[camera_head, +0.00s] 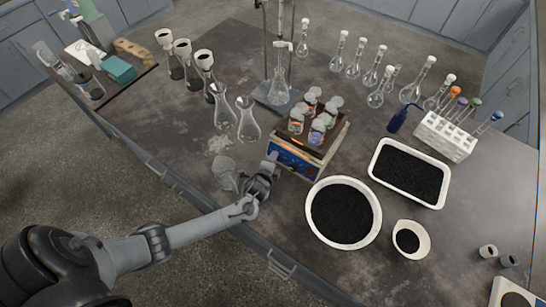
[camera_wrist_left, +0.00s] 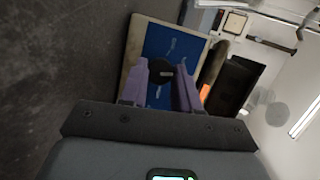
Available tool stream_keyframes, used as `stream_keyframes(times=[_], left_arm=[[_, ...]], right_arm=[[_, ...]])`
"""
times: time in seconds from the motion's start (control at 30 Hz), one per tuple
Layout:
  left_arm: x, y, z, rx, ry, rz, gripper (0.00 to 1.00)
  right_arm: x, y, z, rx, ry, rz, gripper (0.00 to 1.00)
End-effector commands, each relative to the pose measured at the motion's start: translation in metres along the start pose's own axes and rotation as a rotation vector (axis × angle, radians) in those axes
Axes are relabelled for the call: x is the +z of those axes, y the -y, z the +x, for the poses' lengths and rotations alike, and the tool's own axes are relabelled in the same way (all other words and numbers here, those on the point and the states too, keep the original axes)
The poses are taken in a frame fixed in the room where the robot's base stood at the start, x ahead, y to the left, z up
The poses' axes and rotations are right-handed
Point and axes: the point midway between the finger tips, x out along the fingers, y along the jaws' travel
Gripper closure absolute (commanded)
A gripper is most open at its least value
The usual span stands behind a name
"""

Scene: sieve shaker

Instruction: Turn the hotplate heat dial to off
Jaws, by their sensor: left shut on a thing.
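The hotplate (camera_head: 337,139) stands mid-table in the head view, with several lidded jars (camera_head: 317,133) on top. Its blue front panel (camera_head: 297,163) faces my left gripper (camera_head: 272,158). In the left wrist view the panel (camera_wrist_left: 163,36) shows pale markings and a round black dial (camera_wrist_left: 162,72). The purple fingers of my left gripper (camera_wrist_left: 160,78) stand on either side of the dial and are shut on it. In the head view the gripper hides the dial. The dial's exact setting is too small to read. My right gripper is not in view.
A glass beaker (camera_head: 224,172) stands just left of my gripper, with two flasks (camera_head: 249,126) behind it. A round bowl of black grains (camera_head: 343,212) sits close to the right, beside a white tray (camera_head: 377,153). A stand with a flask (camera_head: 279,75) is behind the hotplate.

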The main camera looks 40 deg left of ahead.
Motion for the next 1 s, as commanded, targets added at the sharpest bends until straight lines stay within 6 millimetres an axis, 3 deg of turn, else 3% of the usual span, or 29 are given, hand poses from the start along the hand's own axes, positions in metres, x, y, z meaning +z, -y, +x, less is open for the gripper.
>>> stream_keyframes(times=[0.4, 1.0], left_arm=[[0.001, 0.003, -0.001, 0.105, -0.012, -0.383, 0.99], [0.003, 0.003, 0.000, 0.238, -0.029, -0.881, 0.99]], right_arm=[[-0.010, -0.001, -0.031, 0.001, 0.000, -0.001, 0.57], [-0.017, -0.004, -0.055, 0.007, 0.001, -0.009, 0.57]])
